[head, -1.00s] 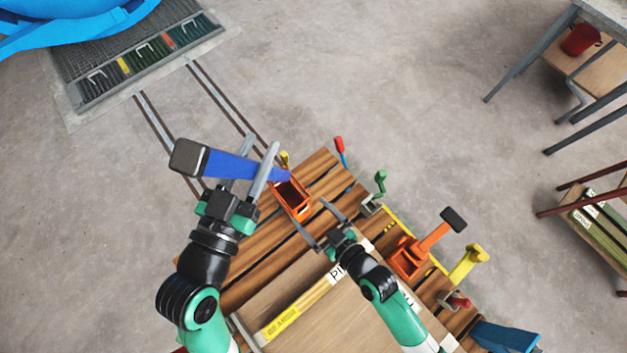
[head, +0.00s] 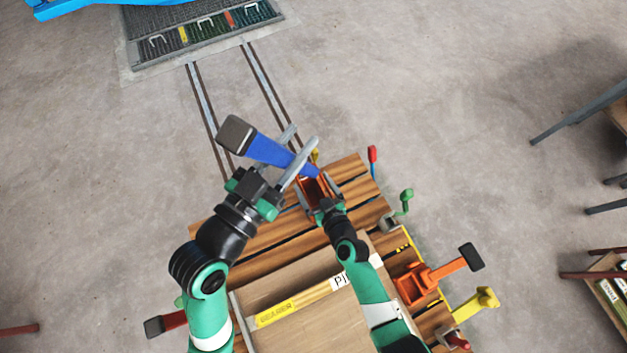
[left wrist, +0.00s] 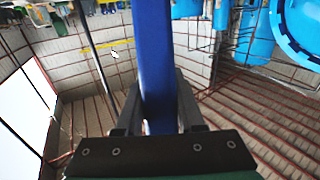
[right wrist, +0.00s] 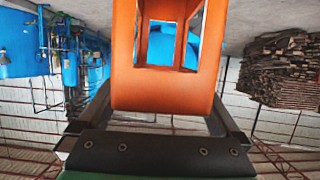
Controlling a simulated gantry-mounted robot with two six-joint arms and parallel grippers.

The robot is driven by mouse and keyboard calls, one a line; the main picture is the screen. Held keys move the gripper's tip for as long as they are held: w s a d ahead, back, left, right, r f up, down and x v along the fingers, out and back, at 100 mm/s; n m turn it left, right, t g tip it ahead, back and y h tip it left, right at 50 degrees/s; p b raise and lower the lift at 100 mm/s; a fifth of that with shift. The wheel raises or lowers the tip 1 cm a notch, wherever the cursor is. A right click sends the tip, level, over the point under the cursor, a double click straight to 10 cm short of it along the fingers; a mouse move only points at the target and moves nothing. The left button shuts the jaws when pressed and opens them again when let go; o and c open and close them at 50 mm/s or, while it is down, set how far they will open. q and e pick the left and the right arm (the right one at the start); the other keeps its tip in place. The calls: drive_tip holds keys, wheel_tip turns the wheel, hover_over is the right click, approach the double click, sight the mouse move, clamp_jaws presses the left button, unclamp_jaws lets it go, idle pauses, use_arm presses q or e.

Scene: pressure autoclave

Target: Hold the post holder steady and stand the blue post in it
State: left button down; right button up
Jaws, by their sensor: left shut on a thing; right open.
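The blue post (head: 268,150) has a dark grey block head (head: 236,134) at its upper left end. My left gripper (head: 301,140) is shut on the blue post, which slants down right toward the holder. The blue shaft (left wrist: 152,60) also shows upright between the fingers in the left wrist view. The orange post holder (head: 312,188) sits at the far edge of the slatted wooden table. My right gripper (head: 319,187) is open with its fingers on either side of the holder. In the right wrist view the orange holder (right wrist: 165,88) lies between the fingers; contact cannot be told.
Another orange holder (head: 411,287) has a dark-headed post leaning right. A green post (head: 405,200), a red-tipped post (head: 372,158) and a yellow post (head: 483,299) stand along the table edge. A shallow wooden box (head: 300,285) fills the near middle.

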sight(299, 174)
use_arm(q)
drive_tip(key=shift+r, duration=0.1)
use_arm(e)
drive_tip(key=c, duration=1.4)
use_arm(q)
drive_tip(key=shift+f, duration=6.2)
drive_tip(key=shift+c, duration=2.2)
unclamp_jaws()
drive_tip(key=shift+f, duration=0.1)
drive_tip(key=v, duration=1.2)
